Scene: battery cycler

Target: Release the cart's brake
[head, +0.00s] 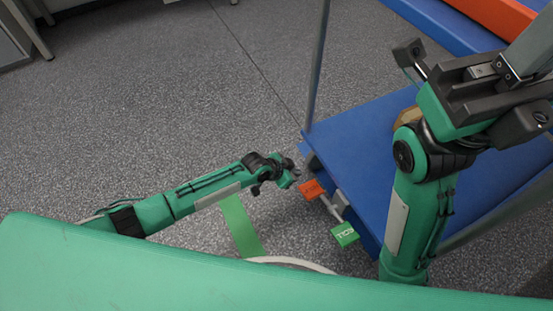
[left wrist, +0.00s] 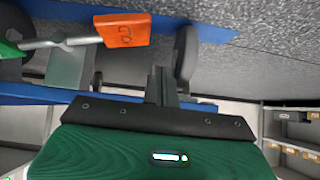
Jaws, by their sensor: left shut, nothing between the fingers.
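The cart's blue deck (head: 365,135) stands to the right of my left arm in the head view. At its near left edge are an orange pedal (head: 312,188) and a green pedal (head: 345,234), joined by a grey metal bar. My left gripper (head: 294,177) is shut and empty, close beside the orange pedal; contact cannot be made out. In the left wrist view, the shut fingers (left wrist: 161,86) lie below and right of the orange pedal (left wrist: 122,30), apart from it in the picture. The green pedal (left wrist: 10,48) is at the left edge. My right gripper (head: 480,80) is above the deck; its jaw state is unclear.
A black caster wheel (left wrist: 186,52) is right of the orange pedal. A grey cart post (head: 318,65) rises at the deck's far left corner. A green strip (head: 240,228) lies on the floor. The grey floor left of the cart is mostly clear.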

